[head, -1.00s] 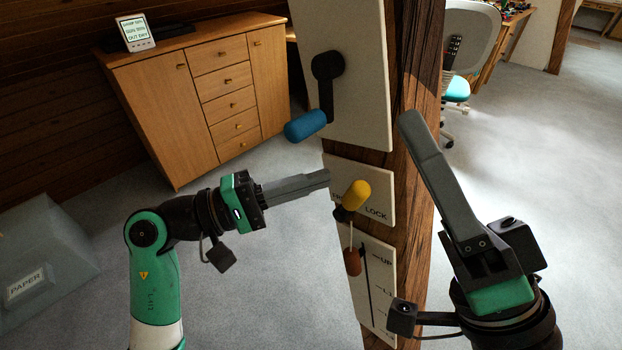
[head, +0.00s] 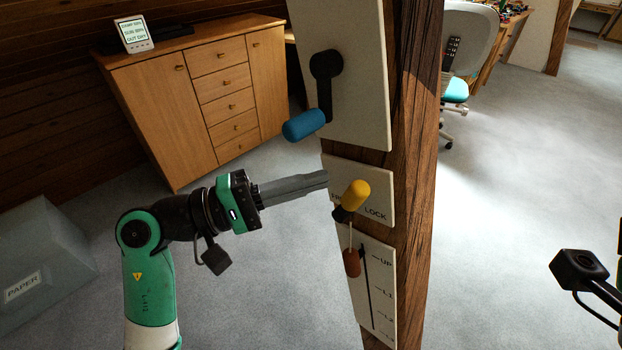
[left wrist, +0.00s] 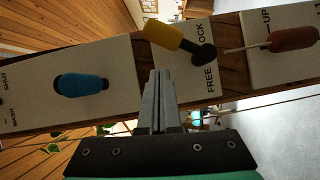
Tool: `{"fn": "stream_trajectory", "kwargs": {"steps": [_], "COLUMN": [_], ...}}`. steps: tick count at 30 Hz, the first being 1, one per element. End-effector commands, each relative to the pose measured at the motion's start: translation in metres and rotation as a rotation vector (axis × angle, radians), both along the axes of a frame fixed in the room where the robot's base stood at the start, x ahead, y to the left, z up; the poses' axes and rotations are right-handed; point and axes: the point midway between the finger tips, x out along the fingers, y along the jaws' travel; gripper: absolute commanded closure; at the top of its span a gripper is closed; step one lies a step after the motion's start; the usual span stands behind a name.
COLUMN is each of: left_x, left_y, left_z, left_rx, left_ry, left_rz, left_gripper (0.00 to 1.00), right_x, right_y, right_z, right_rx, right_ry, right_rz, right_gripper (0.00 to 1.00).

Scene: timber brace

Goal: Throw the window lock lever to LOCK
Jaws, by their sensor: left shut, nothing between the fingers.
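The window lock lever has a yellow handle (head: 355,195) on a dark pivot, on a pale plate (head: 383,193) fixed to the timber post. LOCK is readable at the plate's right; the handle partly covers the label at its left. In the left wrist view the yellow handle (left wrist: 163,36) extends left of its pivot, and the plate reads FREE, with LOCK partly hidden. My left gripper (head: 326,180) is shut and empty, its fingertips just left of the handle, seemingly apart from it. Its fingers also show in the left wrist view (left wrist: 160,88). My right gripper is out of view.
A blue-handled crank (head: 304,125) is on the plate above. A red-brown handle (head: 351,262) on a cord hangs before the plate marked UP below. A wooden cabinet (head: 190,100) stands behind left, a paper bin (head: 40,250) at far left.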

Motion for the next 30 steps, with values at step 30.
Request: {"fn": "stream_trajectory", "kwargs": {"steps": [30], "left_x": [-0.043], "left_y": [0.094], "left_z": [0.002], "left_rx": [0.001], "left_ry": [-0.003], "left_rz": [-0.019], "left_gripper": [1.0], "right_x": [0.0], "right_y": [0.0], "right_z": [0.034], "right_rx": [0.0], "right_ry": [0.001], "right_rz": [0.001], "right_gripper": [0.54]}}
